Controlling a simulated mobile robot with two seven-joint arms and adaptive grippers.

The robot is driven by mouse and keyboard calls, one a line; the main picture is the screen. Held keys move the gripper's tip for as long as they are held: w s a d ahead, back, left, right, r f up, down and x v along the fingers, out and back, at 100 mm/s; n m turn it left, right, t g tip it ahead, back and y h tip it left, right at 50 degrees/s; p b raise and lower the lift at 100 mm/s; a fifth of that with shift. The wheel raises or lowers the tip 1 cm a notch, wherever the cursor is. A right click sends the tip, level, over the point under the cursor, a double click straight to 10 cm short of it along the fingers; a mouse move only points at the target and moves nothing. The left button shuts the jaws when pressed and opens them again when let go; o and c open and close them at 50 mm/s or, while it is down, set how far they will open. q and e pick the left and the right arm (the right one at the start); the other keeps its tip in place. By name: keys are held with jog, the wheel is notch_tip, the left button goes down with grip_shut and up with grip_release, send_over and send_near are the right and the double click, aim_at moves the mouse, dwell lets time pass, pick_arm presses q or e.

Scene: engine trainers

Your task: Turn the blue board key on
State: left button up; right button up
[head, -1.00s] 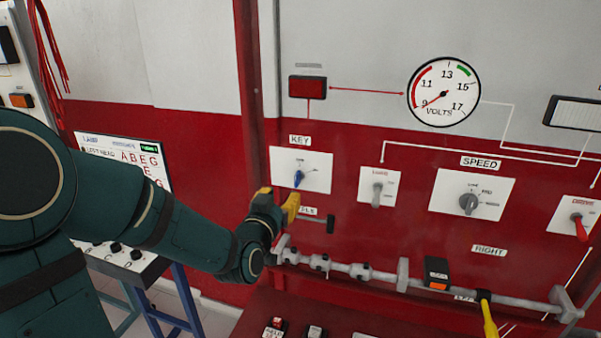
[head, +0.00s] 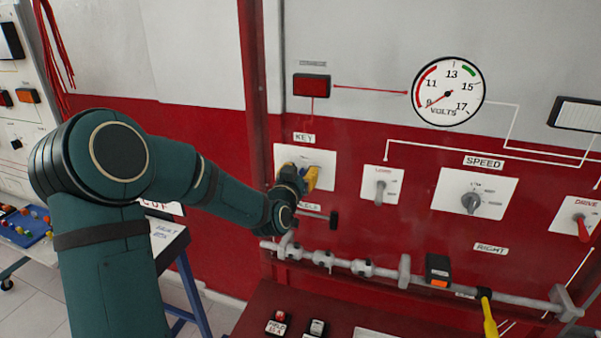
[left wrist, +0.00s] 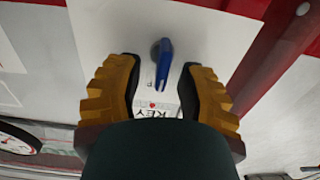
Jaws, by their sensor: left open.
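The blue key (left wrist: 162,62) is a small lever on a white plate marked KEY (head: 322,157) on the red panel. In the left wrist view it stands just beyond and between my two yellow fingertips, and I see no contact. In the head view my gripper hides the key. My left gripper (head: 298,178) is open in front of the plate, and it also shows in the left wrist view (left wrist: 160,85) with its fingers apart. My right gripper is in neither view.
A horizontal grey rail (head: 340,262) with clamps runs below the plate. A black lever (head: 334,220) juts out under my gripper. Right of the key are a grey switch (head: 381,190), the SPEED knob (head: 470,202) and a red lever (head: 582,228). The voltmeter (head: 447,91) hangs above.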

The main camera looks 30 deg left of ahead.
pick_arm(q)
grip_shut()
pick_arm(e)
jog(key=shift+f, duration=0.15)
pick_arm(q)
jog(key=shift+m+b, duration=0.4)
jog(key=shift+b, duration=0.2)
jog(key=m+b, duration=0.4)
jog(key=b, duration=0.1)
jog(key=shift+d+f+m, duration=0.15)
jog(key=shift+d+m, duration=0.15)
jog(key=shift+d, duration=0.05)
jog(key=m+b, duration=0.2)
jog(key=m, duration=0.1)
jog(key=shift+w+d, duration=0.1)
jog(key=shift+d, duration=0.05)
jog(key=shift+d+f+m+b, duration=0.15)
jog(key=shift+m+b, duration=0.3)
jog(key=shift+m, duration=1.35)
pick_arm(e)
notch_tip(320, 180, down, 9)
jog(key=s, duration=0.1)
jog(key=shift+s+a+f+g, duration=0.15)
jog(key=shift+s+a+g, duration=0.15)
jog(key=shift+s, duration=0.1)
